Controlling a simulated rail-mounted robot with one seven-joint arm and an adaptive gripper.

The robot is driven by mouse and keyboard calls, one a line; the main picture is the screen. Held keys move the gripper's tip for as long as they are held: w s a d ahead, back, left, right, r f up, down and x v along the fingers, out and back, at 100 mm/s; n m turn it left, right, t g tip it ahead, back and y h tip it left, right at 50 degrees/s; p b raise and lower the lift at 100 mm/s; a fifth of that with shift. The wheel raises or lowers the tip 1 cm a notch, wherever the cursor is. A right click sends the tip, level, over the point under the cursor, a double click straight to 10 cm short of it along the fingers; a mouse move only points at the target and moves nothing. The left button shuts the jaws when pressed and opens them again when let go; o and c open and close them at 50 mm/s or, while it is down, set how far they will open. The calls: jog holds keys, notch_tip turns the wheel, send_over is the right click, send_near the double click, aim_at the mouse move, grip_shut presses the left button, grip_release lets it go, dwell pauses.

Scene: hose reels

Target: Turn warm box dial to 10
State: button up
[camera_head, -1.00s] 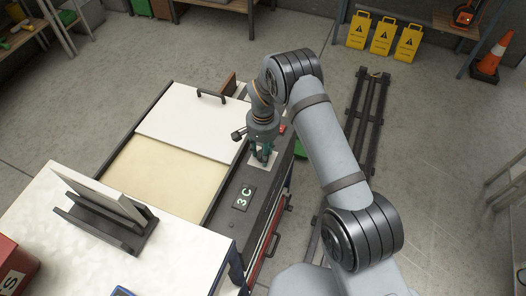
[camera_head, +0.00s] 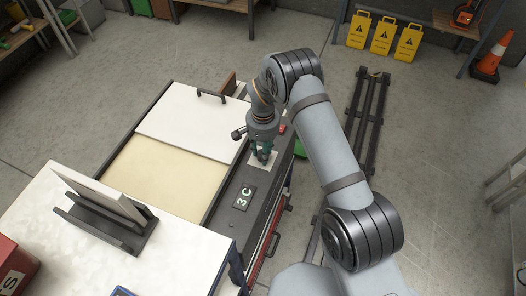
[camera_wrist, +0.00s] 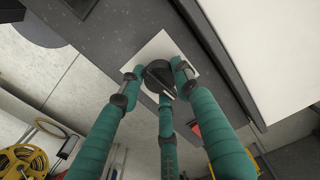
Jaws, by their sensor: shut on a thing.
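The warm box has a dark top strip (camera_head: 225,212), a white lid and a cream surface beside it. Its dial (camera_wrist: 158,76) is a black round knob with a pale mark, set on a white square plate (camera_wrist: 158,48). My gripper (camera_wrist: 158,82) points down over the plate, its teal fingers shut around the dial. In the head view my gripper (camera_head: 263,156) stands over the strip's far part and mostly hides the dial. The numbers around the dial are too small or covered to read.
A "3 C" label (camera_head: 243,197) lies on the strip nearer the camera. A white table (camera_head: 60,220) with a tilted panel (camera_head: 100,195) stands at the left front. A small red part (camera_head: 282,128) sits beyond my gripper. Yellow signs (camera_head: 382,37) stand far off.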

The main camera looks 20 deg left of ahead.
jog(key=shift+w, duration=0.15)
dwell(0.4)
jog(key=o, duration=1.1)
notch_tip(320, 180, up, 12)
jog(key=shift+r, duration=0.1)
notch_tip(320, 180, down, 2)
jog(key=n+b, duration=0.2)
jog(key=b, duration=0.2)
jog(key=shift+a+f+n+b, duration=0.1)
jog(key=shift+f+n+b, duration=0.2)
jog(key=shift+n+b, duration=0.35)
notch_tip(320, 180, down, 10)
jog(key=shift+r+p, duration=0.15)
jog(key=shift+p, duration=1.05)
